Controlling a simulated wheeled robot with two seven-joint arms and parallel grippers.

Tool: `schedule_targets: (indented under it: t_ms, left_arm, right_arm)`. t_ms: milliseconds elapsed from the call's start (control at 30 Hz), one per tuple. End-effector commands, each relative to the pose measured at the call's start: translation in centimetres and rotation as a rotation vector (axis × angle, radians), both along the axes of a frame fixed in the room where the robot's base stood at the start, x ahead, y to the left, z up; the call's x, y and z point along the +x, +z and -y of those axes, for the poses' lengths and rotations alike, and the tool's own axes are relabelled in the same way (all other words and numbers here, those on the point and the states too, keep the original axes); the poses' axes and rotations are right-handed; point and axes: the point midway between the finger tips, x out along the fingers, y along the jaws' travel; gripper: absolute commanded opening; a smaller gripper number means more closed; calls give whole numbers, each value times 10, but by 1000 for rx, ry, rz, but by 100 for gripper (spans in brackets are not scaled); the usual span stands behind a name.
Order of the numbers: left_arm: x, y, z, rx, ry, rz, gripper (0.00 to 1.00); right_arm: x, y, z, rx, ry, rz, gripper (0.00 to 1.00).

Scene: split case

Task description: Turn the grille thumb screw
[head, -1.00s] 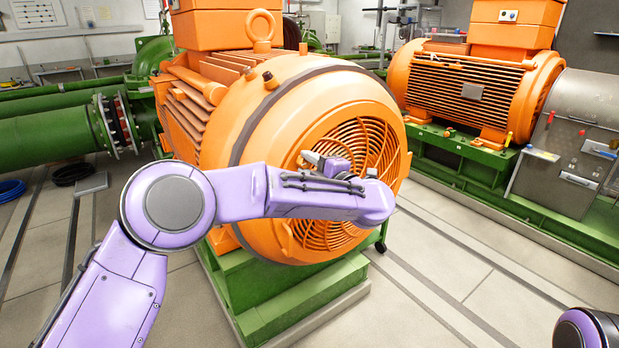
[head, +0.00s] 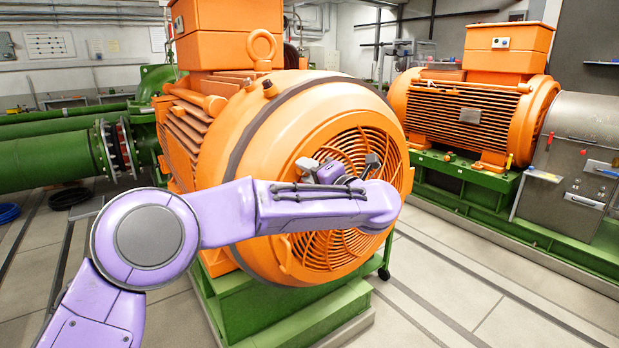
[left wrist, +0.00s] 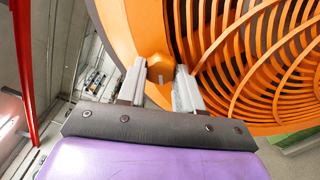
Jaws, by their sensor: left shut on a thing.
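The grille (head: 362,150) is the orange slotted round cover on the end of the big orange motor; it also fills the right of the left wrist view (left wrist: 255,60). My left gripper (head: 340,166) is at the grille's upper part, partly hidden behind my own forearm in the head view. In the left wrist view its two grey fingers (left wrist: 160,85) stand on either side of a small orange piece (left wrist: 156,66) at the grille's edge, which looks like the thumb screw. The fingers are shut on it. The screw cannot be made out in the head view. My right gripper is not in view.
The motor (head: 230,140) stands on a green base (head: 290,310). A second orange motor (head: 470,105) and a grey cabinet (head: 575,150) are at the right. A red bar (left wrist: 25,60) shows in the left wrist view.

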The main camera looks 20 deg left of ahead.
Motion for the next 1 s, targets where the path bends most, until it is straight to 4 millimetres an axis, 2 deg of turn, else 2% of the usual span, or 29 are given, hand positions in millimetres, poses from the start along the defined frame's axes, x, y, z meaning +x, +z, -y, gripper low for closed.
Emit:
schedule_targets:
  t_ms: [367, 400, 467, 500, 800, 867, 1000]
  left_arm:
    - [0, 0, 0, -3, 0, 3, 4]
    - [0, 0, 0, -3, 0, 3, 38]
    - [0, 0, 0, -3, 0, 3, 58]
    - [0, 0, 0, -3, 0, 3, 60]
    - [-2, 0, 3, -2, -1, 3, 60]
    - [-6, -1, 9, -1, -3, 3, 60]
    - [-26, -1, 35, 1, -5, 4, 60]
  right_arm:
    - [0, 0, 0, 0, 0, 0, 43]
    - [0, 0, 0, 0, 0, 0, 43]
    - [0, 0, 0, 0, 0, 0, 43]
    - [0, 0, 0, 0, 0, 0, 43]
    - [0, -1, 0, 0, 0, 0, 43]
    - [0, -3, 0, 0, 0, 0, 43]
    - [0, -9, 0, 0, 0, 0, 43]
